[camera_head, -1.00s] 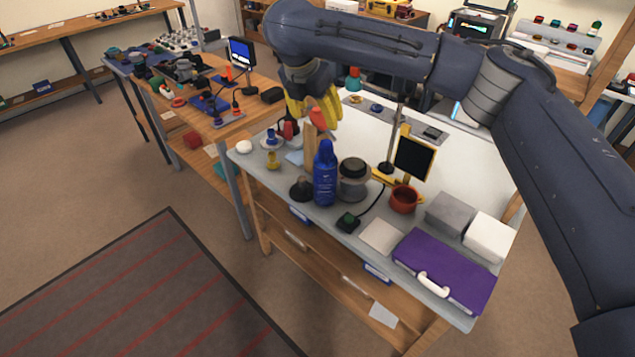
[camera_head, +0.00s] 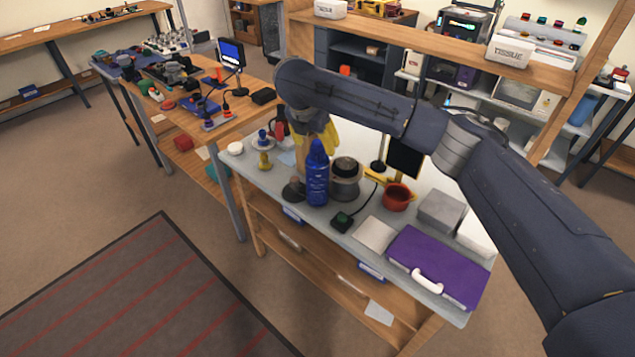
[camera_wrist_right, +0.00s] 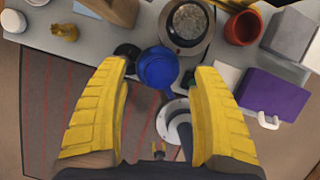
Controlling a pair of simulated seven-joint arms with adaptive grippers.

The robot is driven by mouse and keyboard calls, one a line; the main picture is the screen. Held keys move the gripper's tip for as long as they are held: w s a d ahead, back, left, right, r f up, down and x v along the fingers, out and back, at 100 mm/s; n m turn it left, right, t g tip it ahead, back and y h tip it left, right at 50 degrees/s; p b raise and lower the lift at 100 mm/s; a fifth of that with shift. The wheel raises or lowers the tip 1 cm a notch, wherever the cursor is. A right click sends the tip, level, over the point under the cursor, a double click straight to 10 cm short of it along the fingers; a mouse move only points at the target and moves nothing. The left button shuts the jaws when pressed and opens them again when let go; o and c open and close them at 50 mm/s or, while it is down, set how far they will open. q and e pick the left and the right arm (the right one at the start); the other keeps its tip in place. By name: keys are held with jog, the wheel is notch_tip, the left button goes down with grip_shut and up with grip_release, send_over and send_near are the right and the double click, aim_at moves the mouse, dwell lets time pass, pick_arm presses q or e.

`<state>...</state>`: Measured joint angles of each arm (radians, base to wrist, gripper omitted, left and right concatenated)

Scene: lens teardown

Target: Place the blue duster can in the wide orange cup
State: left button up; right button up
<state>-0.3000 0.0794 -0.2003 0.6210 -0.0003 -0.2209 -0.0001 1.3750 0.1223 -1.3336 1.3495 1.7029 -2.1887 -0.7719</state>
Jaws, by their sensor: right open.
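The blue duster can (camera_head: 317,180) stands upright near the bench's front edge. In the right wrist view the top of the can (camera_wrist_right: 158,67) lies between and just beyond the yellow fingertips. My left gripper is out of view.
A grey round lens part (camera_head: 345,181) stands close to the can's right. A dark small stand (camera_head: 293,191) is close to its left.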

aim_at(318, 178)
jog(key=shift+x, duration=2.5)
jog(key=shift+a, duration=0.1)
jog(key=shift+r, duration=0.1)
grip_shut()
